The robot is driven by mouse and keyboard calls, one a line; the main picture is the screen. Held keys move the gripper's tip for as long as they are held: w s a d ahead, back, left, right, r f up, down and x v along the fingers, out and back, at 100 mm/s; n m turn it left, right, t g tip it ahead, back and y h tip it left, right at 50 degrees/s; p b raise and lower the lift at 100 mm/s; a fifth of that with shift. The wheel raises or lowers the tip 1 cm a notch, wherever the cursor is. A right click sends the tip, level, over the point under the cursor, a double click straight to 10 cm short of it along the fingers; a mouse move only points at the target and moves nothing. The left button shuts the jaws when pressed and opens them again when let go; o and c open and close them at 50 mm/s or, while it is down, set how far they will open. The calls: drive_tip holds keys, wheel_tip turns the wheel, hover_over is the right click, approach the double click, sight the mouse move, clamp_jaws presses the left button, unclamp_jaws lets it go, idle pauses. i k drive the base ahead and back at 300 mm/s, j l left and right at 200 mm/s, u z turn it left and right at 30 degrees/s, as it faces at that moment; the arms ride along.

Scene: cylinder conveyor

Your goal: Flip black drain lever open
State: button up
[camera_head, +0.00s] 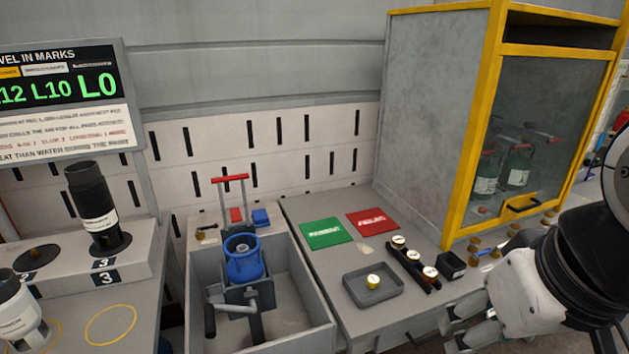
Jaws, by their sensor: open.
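A grey open-topped tank (318,325) stands at the centre, with a blue cylinder (244,268) upright in a dark holder inside it. A small black lever-like part with a brass-coloured piece (207,234) sits at the tank's back left. A grey crank with a black grip (210,321) and a dark upright bar (256,326) are at the tank's front. I cannot tell for sure which is the drain lever; the small back-left part looks most like it. My gripper (457,330) is at the lower right, open and empty, well right of the tank and apart from these parts.
A red-handled T-bar (229,179) rises behind the tank. On the right bench are green (326,232) and red (372,223) mats, a grey tray (390,292) and a dark rack (414,262). A yellow-framed cabinet (482,120) stands behind my arm. A black cylinder (92,205) stands left.

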sight(207, 228)
drive_tip(key=i+j+u, duration=0.3)
drive_tip(key=j, duration=0.2)
drive_tip(key=i+j+u, duration=0.25)
drive_tip(key=i+j, duration=0.2)
drive_tip(key=i+z, duration=0.15)
drive_tip(key=z, duration=0.35)
